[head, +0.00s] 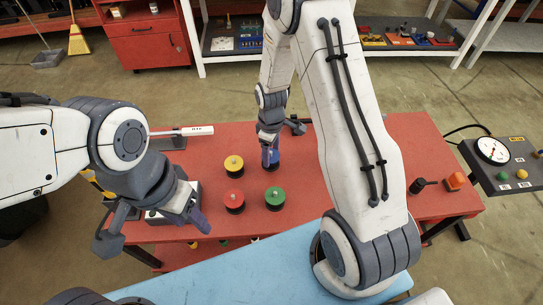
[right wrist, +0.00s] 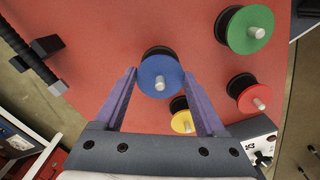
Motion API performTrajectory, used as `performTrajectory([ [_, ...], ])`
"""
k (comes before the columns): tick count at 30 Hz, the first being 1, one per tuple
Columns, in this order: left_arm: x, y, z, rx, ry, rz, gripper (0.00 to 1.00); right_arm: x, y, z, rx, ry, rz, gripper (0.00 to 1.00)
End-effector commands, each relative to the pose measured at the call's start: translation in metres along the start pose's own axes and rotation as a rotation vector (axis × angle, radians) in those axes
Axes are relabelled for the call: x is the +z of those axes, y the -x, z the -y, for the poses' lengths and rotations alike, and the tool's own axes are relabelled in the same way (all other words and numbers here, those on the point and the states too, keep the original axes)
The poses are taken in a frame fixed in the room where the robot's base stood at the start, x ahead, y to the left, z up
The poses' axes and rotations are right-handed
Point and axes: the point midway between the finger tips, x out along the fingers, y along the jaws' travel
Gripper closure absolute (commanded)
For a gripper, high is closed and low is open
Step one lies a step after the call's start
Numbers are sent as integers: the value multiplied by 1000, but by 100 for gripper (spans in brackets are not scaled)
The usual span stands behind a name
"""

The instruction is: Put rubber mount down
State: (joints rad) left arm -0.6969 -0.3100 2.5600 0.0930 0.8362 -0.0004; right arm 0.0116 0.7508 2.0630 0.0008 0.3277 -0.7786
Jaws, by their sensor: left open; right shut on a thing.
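The blue rubber mount (right wrist: 160,76), a blue disc with a metal stud over a black base, is between the purple fingers of my right gripper (right wrist: 159,73). In the head view the right gripper (head: 270,152) is shut on it, pointing down at the far part of the red table (head: 330,150). Whether its base touches the table I cannot tell. My left gripper (head: 150,228) is open and empty at the table's left end.
A grey-and-white box (head: 158,216) sits by my left gripper. A black-handled item (head: 420,185) and an orange block (head: 455,181) lie at the right end. A gauge panel (head: 492,150) stands beyond it. The table between the mounts and my right arm is clear.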

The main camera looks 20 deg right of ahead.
Motion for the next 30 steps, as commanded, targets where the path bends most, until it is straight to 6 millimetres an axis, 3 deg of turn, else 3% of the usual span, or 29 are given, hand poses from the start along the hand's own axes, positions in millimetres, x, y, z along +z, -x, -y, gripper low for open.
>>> performTrajectory([
  [4,0,-2,0,0,0,0,50,0,-20,0,-1,0,1,97],
  [17,0,-4,0,0,0,0,50,0,-27,0,1,0,-1,97],
  [18,0,-3,0,0,0,0,50,0,-26,0,0,0,-1,12],
  [19,0,-3,0,0,0,0,50,0,-25,0,0,0,0,0],
  [30,0,-1,0,0,0,0,50,0,-16,0,2,0,-2,0],
])
